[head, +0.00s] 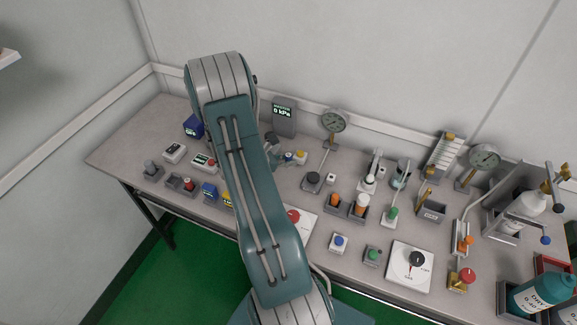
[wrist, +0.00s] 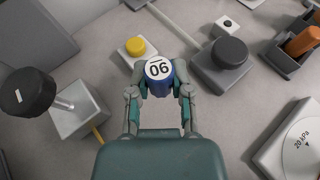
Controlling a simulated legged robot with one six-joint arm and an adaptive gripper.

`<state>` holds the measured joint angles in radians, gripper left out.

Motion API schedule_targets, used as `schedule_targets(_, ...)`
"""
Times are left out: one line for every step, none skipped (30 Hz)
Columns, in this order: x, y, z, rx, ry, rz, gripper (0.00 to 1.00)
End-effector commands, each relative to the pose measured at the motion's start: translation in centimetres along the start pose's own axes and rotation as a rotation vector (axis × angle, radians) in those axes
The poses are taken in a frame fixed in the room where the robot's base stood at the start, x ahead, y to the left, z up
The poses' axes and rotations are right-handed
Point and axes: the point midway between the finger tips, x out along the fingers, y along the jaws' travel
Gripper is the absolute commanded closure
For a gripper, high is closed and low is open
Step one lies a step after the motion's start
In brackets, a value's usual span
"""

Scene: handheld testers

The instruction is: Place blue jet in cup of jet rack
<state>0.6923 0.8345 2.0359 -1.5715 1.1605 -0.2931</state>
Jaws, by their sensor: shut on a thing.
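My gripper (wrist: 158,92) is shut on a small blue cylinder with a white, numbered top, which looks like the blue jet (wrist: 159,70). The jet is held between the two fingertips with its top facing the wrist camera. In the head view, my gripper (head: 276,160) is partly hidden behind my arm, near the back middle of the bench. A blue bit of the jet (head: 289,155) shows there. I cannot tell for certain which holder is the jet rack; a slanted grey rack (head: 446,157) stands at the back right.
A yellow button on a pale block (wrist: 135,48) is just beyond the jet. A black knob on a grey block (wrist: 229,53) is to its right, and a black-ended lever (wrist: 28,91) is to its left. The bench (head: 130,150) is crowded on the right; my arm hides part of its middle.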

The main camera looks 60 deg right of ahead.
Motion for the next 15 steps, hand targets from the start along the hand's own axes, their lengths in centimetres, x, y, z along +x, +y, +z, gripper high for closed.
schedule_targets(0.4,0.3,-0.4,-0.002,0.000,-0.001,1.00)
schedule_targets(0.6,0.4,-0.8,-0.002,0.001,-0.002,1.00)
schedule_targets(0.8,0.3,-1.4,-0.004,0.001,-0.002,1.00)
schedule_targets(1.0,0.3,-1.9,-0.004,0.001,-0.003,1.00)
schedule_targets(1.1,0.3,-2.2,-0.004,0.001,-0.002,1.00)
schedule_targets(1.3,0.3,-2.7,-0.004,0.001,-0.002,1.00)
schedule_targets(1.4,0.3,-2.9,-0.003,0.000,-0.002,1.00)
schedule_targets(1.5,0.3,-3.1,-0.001,0.000,-0.001,1.00)
schedule_targets(1.5,0.4,-3.2,0.000,0.000,0.000,1.00)
schedule_targets(1.5,0.4,-3.2,0.000,0.000,0.000,1.00)
schedule_targets(1.5,0.4,-3.2,0.000,0.000,0.000,1.00)
schedule_targets(1.5,0.4,-3.2,0.001,0.000,0.000,1.00)
schedule_targets(1.5,0.4,-3.2,0.000,0.000,0.000,1.00)
schedule_targets(1.5,0.4,-3.2,0.000,0.000,0.000,1.00)
schedule_targets(1.5,0.4,-3.2,0.000,0.000,0.000,1.00)
